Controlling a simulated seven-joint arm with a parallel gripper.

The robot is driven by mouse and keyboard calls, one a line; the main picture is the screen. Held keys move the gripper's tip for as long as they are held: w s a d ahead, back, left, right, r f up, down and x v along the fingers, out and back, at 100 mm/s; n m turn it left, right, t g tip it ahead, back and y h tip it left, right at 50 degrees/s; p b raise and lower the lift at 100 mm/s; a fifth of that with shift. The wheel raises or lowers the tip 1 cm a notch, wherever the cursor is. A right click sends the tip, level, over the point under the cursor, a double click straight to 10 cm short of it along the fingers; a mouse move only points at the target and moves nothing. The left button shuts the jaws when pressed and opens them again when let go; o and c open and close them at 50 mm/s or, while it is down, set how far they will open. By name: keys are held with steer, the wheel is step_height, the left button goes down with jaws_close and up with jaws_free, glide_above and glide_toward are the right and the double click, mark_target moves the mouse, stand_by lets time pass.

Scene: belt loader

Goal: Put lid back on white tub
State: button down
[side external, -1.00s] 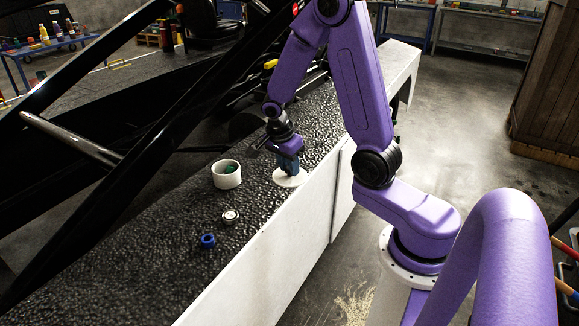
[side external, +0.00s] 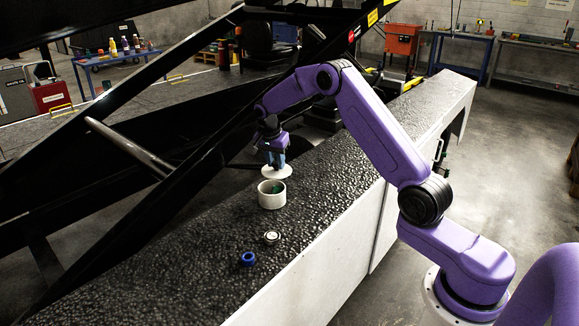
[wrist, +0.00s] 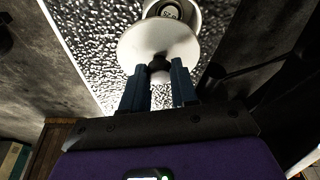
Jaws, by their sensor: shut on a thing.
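The white tub (side external: 272,200) stands upright and open on the black pebbled belt, with something dark green inside. In the wrist view, the tub (wrist: 193,22) shows beyond the lid, with a round dark item in it. My gripper (side external: 277,164) is shut on the dark knob (wrist: 159,66) of the white lid. The lid (side external: 276,172) is held roughly level above the belt, close to the tub and apart from it. In the wrist view, the lid (wrist: 157,42) covers part of the tub's opening, so its exact offset is hard to tell.
A silver-white ring (side external: 271,237) and a blue ring (side external: 248,259) lie on the belt in front of the tub. Black loader beams (side external: 150,110) rise on the left. The belt (side external: 370,130) is clear to the right, bordered by a white side panel (side external: 330,255).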

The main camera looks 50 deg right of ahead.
mark_target(270, 169)
steer(key=shift+w+f+n, duration=0.2)
steer(key=shift+w+n, duration=0.2)
steer(key=shift+w, duration=0.75)
steer(key=shift+f, duration=3.1)
steer(key=shift+f, duration=0.2)
steer(key=shift+c, duration=1.6)
jaws_free()
steer(key=shift+r, duration=0.15)
steer(key=shift+r, duration=3.35)
